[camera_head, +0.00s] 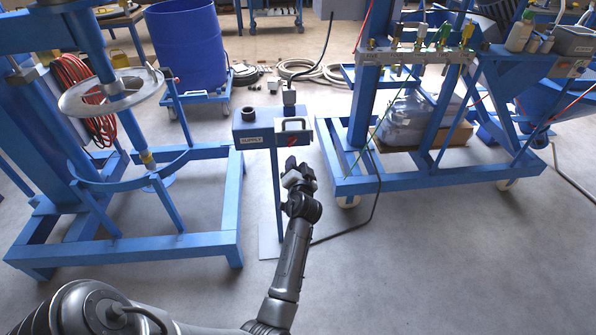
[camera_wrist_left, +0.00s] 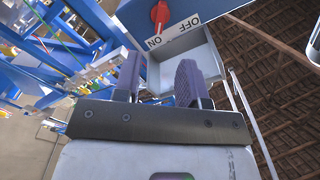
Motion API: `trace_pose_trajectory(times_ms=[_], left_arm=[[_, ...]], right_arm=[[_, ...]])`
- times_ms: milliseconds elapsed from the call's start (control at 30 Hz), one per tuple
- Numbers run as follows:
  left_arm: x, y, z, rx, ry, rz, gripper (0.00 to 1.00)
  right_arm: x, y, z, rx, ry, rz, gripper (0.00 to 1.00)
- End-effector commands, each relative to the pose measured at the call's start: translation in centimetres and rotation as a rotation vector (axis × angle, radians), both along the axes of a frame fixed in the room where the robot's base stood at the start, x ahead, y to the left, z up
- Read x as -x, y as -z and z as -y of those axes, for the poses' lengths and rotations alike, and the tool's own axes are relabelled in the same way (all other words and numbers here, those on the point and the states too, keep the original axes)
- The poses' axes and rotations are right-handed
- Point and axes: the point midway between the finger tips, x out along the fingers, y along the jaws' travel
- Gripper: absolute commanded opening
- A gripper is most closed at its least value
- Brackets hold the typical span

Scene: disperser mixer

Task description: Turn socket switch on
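The socket switch is a red rotary handle (camera_wrist_left: 160,14) on a blue box, at the top of the left wrist view. A white label (camera_wrist_left: 178,30) beside it reads ON and OFF. The handle's lower end lies near the word ON, but I cannot tell its set position. In the head view the blue switch box (camera_head: 272,127) stands on a post, with a small red part (camera_head: 282,139) showing at its front. My left gripper (camera_head: 296,168) is just in front of and below the box. Its fingers (camera_wrist_left: 158,74) are apart and empty, short of the handle. My right gripper is not in view.
A blue mixer stand (camera_head: 190,245) is left and a wheeled blue frame (camera_head: 420,181) right. A dark cable (camera_head: 374,195) crosses the floor.

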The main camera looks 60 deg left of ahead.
Motion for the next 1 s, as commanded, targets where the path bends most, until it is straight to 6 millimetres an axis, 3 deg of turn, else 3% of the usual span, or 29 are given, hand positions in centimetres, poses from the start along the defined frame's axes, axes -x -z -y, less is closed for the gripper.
trace_pose_trajectory(times_ms=[300,1000], left_arm=[[1.6,0.0,3.0,0.001,-0.001,0.001,0.38],[1.8,0.0,3.4,0.0,0.0,0.0,0.38]], right_arm=[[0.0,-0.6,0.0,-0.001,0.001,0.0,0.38],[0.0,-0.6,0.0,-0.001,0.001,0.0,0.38]])
